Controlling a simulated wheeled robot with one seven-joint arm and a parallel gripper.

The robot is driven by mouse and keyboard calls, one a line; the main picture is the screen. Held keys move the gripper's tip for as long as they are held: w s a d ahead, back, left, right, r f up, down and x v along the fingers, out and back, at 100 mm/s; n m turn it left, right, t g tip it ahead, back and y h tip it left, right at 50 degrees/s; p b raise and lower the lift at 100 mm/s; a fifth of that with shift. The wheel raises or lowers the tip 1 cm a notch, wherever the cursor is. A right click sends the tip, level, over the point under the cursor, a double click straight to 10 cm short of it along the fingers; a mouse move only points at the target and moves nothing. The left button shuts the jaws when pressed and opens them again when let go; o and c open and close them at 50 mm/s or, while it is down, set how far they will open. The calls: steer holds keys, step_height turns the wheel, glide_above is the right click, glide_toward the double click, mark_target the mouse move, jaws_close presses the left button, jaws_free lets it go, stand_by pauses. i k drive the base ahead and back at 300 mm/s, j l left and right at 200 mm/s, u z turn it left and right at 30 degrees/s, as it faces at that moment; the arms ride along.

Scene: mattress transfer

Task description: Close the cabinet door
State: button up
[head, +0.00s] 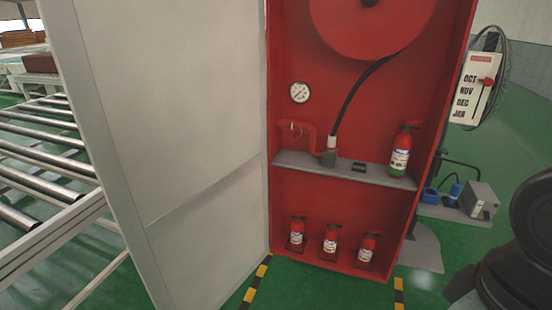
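The cabinet door (185,125) is a tall pale grey panel on the left in the head view. It stands wide open, swung out towards me from the left edge of the red cabinet (345,195). The top of the door and its lower front corner run out of the picture. The cabinet's inside is fully exposed. Dark rounded parts of my own arm show at the lower right edge. My gripper's fingers are not in view, and nothing of mine is seen touching the door.
Inside the cabinet are a hose reel (370,25), a gauge (299,92), a shelf (290,161) and several extinguishers. A roller conveyor (50,190) runs left of the door. A fan (494,40) and a grey box (480,201) stand at right. Striped tape (255,283) marks the green floor.

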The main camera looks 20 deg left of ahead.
mark_target(167, 99)
steer(key=j+z, duration=0.35)
steer(key=j, duration=0.45)
steer(key=k+j+z, duration=0.1)
steer(key=j+z, duration=0.2)
steer(key=j, duration=0.55)
steer(key=k+j, duration=0.1)
steer(key=j, duration=1.25)
steer(key=k+j, duration=0.15)
steer(key=j, duration=0.5)
steer(key=k+j, duration=0.1)
steer(key=j, duration=0.6)
steer(key=j+u, duration=0.15)
steer(key=j, duration=0.15)
steer(key=k+l+u, duration=0.25)
steer(key=u, duration=0.2)
steer(key=k+l+u, duration=0.15)
steer(key=k+u, duration=0.15)
steer(key=u, duration=0.15)
